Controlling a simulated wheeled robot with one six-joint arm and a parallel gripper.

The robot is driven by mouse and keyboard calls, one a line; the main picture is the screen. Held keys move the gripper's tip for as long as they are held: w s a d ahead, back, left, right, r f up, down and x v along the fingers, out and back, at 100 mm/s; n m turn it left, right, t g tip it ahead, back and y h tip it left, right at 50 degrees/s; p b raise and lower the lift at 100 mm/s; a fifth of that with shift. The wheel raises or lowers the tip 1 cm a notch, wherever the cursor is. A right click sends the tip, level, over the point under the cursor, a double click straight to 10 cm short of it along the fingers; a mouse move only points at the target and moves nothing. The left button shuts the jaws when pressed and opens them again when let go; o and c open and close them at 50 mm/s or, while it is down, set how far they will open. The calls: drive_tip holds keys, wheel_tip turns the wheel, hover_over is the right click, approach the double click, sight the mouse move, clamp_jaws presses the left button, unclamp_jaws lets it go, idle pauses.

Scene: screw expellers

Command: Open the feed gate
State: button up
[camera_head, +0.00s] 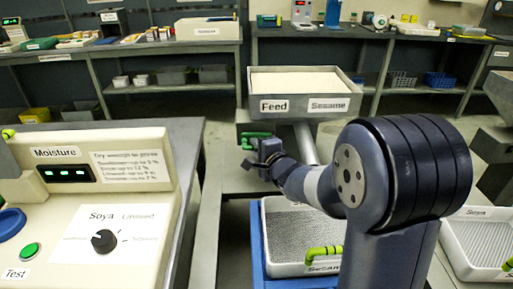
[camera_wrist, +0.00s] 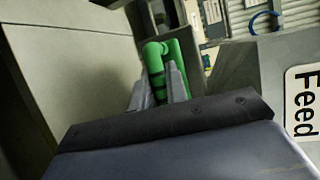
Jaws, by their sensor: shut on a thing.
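The feed hopper (camera_head: 338,114) is a grey tray full of pale material, labelled "Feed" and "Sesame". A green handle (camera_head: 256,134) sticks out below its left side. My gripper (camera_head: 250,143) is at this handle, with my arm reaching in from the right. In the wrist view, the green handle (camera_wrist: 152,50) is a bent bar, and my gripper (camera_wrist: 160,88) is shut on it with a grey finger on either side. The "Feed" label (camera_wrist: 303,103) shows at the right. The gate plate itself cannot be made out.
A moisture meter (camera_head: 70,165) with a dial stands at the front left. A white sieve tray (camera_head: 290,240) with a green-yellow handle (camera_head: 322,252) sits below the hopper. Another white tray (camera_head: 480,245) labelled "Soya" is at the right. Benches (camera_head: 130,50) line the back.

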clamp_jaws()
drive_tip(key=s, duration=0.4)
drive_tip(key=shift+s, duration=0.2)
drive_tip(key=o, duration=0.7)
unclamp_jaws()
